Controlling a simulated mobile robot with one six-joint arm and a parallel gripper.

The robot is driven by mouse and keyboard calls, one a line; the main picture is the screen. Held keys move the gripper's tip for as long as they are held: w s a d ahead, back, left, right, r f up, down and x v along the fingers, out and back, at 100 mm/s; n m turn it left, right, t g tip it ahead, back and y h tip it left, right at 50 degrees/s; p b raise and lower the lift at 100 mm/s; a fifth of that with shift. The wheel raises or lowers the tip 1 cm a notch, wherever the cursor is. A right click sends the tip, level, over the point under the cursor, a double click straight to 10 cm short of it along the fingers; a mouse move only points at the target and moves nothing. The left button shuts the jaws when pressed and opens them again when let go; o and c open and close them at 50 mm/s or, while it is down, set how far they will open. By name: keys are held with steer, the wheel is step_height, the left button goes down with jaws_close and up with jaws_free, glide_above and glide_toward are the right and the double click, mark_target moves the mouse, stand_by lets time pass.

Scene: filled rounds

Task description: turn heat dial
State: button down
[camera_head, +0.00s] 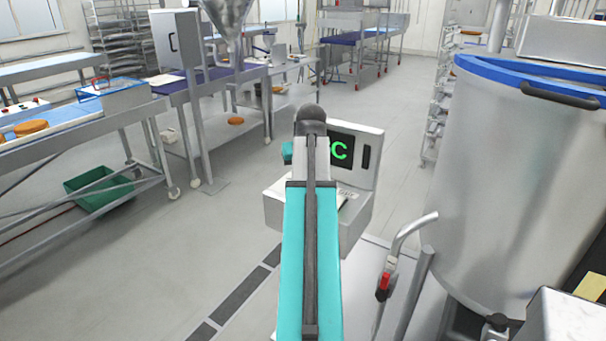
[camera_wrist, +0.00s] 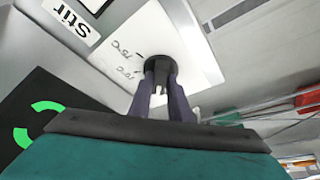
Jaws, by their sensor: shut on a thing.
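The heat dial (camera_wrist: 160,63) is a small dark round knob on a white plate (camera_wrist: 133,38) with handwritten temperature marks in the wrist view. My gripper (camera_wrist: 161,84) is shut on the dial, with one finger on each side. A "Stir" label (camera_wrist: 72,18) is on the panel near the plate. The dial and my fingertips are hidden there by my arm.
A large steel vat (camera_head: 510,190) with a blue rim stands close at the right. Steel tables and a green crate (camera_head: 100,198) are at the left.

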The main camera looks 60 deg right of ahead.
steer(key=shift+w+a+m+g+h+p, duration=0.1)
steer(key=shift+m+g+h+p, duration=0.2)
steer(key=shift+m, duration=0.65)
steer(key=shift+w+m+g+h+p, duration=0.15)
steer(key=shift+m+g+p, duration=0.25)
steer(key=shift+m, duration=0.55)
steer(key=shift+s, duration=0.15)
steer(key=c, duration=1.6)
jaws_free()
steer(key=shift+c, duration=0.2)
steer(key=shift+r, duration=0.15)
steer(key=b+v, duration=0.2)
steer(key=v, duration=1.1)
steer(key=shift+r, duration=0.25)
steer(key=shift+a, duration=0.15)
